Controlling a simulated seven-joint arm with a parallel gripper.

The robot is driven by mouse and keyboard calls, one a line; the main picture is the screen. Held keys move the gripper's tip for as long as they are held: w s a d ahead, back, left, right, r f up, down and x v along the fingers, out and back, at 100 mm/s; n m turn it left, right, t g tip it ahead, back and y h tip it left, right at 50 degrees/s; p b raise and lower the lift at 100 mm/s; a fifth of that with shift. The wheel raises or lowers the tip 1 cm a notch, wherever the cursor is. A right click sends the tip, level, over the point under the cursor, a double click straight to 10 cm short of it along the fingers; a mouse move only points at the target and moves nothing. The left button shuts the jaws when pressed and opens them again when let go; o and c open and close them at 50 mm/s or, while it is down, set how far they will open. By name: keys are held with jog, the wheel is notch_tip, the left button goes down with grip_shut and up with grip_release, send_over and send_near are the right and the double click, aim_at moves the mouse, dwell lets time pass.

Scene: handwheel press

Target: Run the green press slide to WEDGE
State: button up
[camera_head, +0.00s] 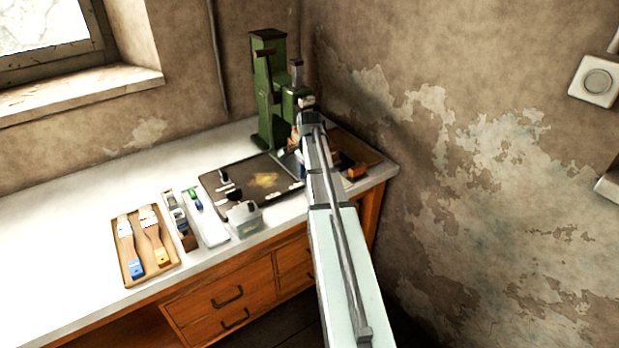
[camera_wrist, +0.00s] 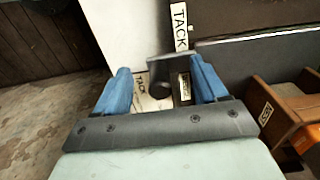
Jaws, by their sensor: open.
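The green press (camera_head: 270,95) stands upright at the back corner of the bench. My arm hides part of its front and base, and I cannot make out its handwheel or slide position in the head view. My gripper (camera_wrist: 160,72) shows two blue fingers spread apart in the wrist view. A dark grey block with a rounded end (camera_wrist: 163,73) shows between the fingers; I cannot tell whether they touch it. No WEDGE label is readable.
A dark board (camera_head: 222,187) lies before the press. A wooden tray (camera_head: 128,271) with two brushes, a narrow tool holder and a clear box (camera_head: 245,219) stand left. A brown wooden box (camera_wrist: 287,101) is at the right in the wrist view. The bench's left is clear.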

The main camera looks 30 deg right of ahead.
jog(key=shift+o, duration=0.6)
jog(key=shift+r, duration=4)
jog(key=shift+c, duration=0.4)
